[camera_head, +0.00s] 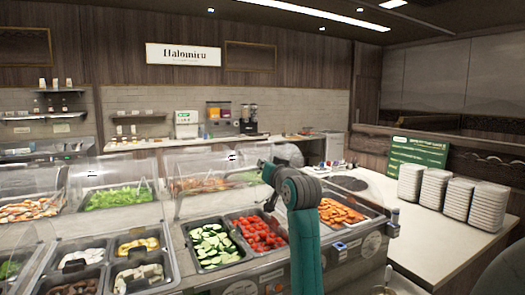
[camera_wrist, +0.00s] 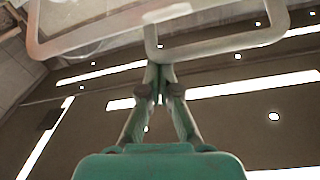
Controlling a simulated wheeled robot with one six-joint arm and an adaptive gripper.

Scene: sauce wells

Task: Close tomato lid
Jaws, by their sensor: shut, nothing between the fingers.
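Red tomatoes (camera_head: 258,232) lie in a metal pan in the front counter, right of the cucumber pan, with nothing over them. A clear lid (camera_head: 218,187) stands raised behind these pans; I cannot tell for sure which pan it belongs to. My gripper (camera_head: 268,168) is up at the right end of this raised panel, its tips small and partly hidden by my wrist. In the wrist view my gripper (camera_wrist: 160,78) has its fingers together and empty. The pale rim of a clear lid (camera_wrist: 225,47) passes just beyond the fingertips; contact cannot be told.
A second pale lid rim (camera_wrist: 95,42) is beside the first in the wrist view. Sliced cucumber (camera_head: 211,245) and an orange food pan (camera_head: 340,213) flank the tomatoes. Stacked white plates (camera_head: 434,188) stand on the right counter.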

